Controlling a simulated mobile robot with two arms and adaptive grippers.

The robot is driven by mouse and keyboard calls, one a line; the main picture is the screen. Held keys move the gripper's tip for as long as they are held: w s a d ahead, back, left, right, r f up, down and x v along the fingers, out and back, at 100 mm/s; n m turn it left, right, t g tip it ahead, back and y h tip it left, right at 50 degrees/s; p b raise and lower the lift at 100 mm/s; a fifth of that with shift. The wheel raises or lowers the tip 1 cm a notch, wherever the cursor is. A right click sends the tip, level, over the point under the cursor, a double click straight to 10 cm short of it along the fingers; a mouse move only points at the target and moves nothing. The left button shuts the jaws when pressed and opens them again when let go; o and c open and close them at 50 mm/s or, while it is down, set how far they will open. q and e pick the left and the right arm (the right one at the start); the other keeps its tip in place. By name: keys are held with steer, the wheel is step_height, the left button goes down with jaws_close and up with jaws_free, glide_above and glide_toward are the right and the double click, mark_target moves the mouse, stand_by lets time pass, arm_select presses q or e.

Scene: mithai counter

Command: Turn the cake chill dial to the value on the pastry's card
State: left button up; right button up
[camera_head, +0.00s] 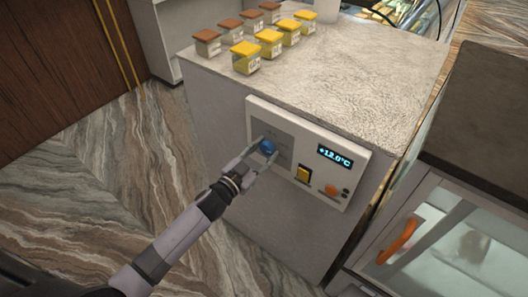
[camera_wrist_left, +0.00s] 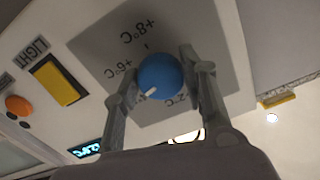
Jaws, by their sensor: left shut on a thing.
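The blue round dial (camera_head: 268,146) sits on the white control panel (camera_head: 358,166) on the counter's front face. My left gripper (camera_head: 266,153) is shut on it, one finger on each side. In the left wrist view the dial (camera_wrist_left: 161,73) shows a white pointer at its lower left, below the upside-down +6°C mark (camera_wrist_left: 118,72). A +8°C mark (camera_wrist_left: 138,32) also shows there; another mark is partly hidden by the dial and finger. The panel's display (camera_head: 335,157) reads about +12.0°C. I see no readable pastry card. My right gripper is out of view.
The panel also has a yellow switch (camera_head: 304,174) labelled LIGHT in the left wrist view, and an orange button (camera_head: 331,191). Several brown- and yellow-lidded jars (camera_head: 245,57) stand on the stone counter top (camera_head: 350,80). A glass case with an orange handle (camera_head: 397,241) is at right.

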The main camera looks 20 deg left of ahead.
arm_select(q)
steer(key=m, duration=0.4)
steer(key=shift+m+b, duration=0.3)
steer(key=shift+b, duration=0.05)
steer(key=shift+m+b, duration=0.35)
steer(key=shift+m, duration=1.65)
steer(key=shift+a, duration=0.1)
steer(key=shift+r, duration=0.1)
steer(key=o, duration=1.2)
steer(key=shift+c, duration=0.2)
steer(key=v, duration=1.2)
